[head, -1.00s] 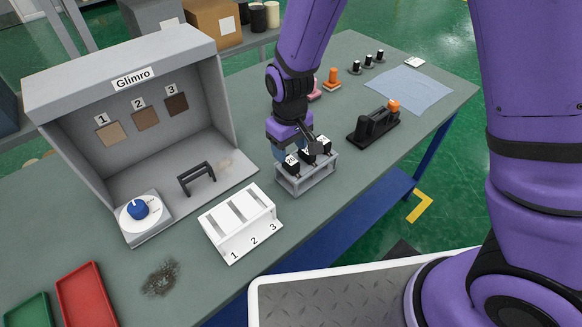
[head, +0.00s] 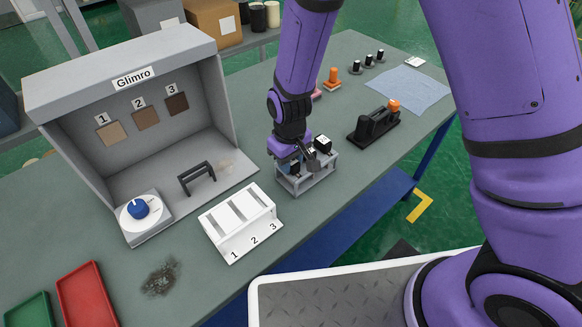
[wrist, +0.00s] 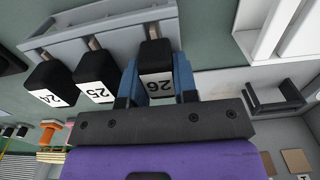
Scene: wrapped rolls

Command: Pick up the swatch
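The swatches appear to be the pieces with black, white-labelled handles standing in a small grey rack (head: 307,183); their lower parts sit hidden in its slots. In the wrist view they are labelled 24 (wrist: 45,85), 25 (wrist: 96,80) and 26 (wrist: 155,68). My gripper (head: 292,166) is at the rack's left end, pointing down. In the wrist view its blue fingers (wrist: 156,82) stand on either side of handle 26. They look open, with narrow gaps beside the handle. Handle 26 is mostly hidden by my gripper in the head view.
A white three-slot holder (head: 240,222) is left of the rack. A black device (head: 373,128) is to its right. Red tray (head: 87,295) is front left.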

